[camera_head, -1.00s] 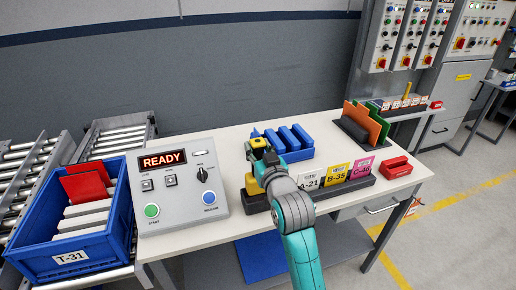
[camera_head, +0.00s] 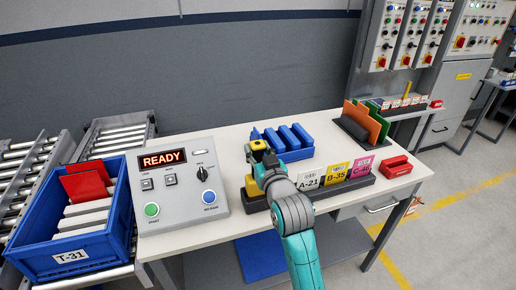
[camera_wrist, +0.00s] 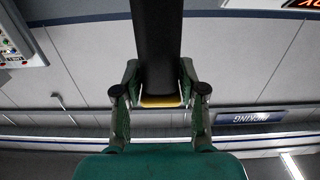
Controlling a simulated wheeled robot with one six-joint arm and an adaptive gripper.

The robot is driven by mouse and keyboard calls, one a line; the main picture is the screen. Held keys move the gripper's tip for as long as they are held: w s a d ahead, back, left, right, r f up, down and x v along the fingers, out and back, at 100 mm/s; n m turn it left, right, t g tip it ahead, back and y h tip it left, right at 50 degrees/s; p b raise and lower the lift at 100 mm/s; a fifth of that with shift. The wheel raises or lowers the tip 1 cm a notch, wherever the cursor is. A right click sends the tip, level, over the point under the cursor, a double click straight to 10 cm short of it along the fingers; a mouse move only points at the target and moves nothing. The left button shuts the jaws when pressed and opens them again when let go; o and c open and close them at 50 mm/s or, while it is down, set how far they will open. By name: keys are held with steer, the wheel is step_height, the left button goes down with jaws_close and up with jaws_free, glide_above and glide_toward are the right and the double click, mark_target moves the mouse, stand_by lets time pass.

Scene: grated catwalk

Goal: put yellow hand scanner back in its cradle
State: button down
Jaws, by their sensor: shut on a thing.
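My gripper (camera_head: 261,156) is shut above the front of the table, left of the blue rack. In the wrist view, my fingers (camera_wrist: 160,98) are closed around a long black part with a yellow end. This is the yellow hand scanner (camera_wrist: 157,45), mostly its dark part from this angle. In the head view, a yellow piece (camera_head: 252,185) shows below my gripper, just above a dark base (camera_head: 254,204) on the table. My wrist hides part of this area, so I cannot tell whether the yellow piece is scanner or cradle, or whether they touch.
The grey READY control box (camera_head: 180,190) stands close on the left, beside the blue T-31 crate (camera_head: 125,222). The blue rack (camera_head: 290,157) is behind; the A-21, B-35 and C-card holder (camera_head: 345,190) is right of my wrist. A red block (camera_head: 396,167) lies farther right.

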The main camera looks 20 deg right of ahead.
mark_target(258, 144)
steer(key=shift+f, duration=2.4)
steer(key=c, duration=0.6)
jaws_free()
steer(key=shift+o, duration=0.3)
steer(key=o, duration=0.4)
steer(key=shift+c, duration=0.2)
steer(key=shift+r, duration=4)
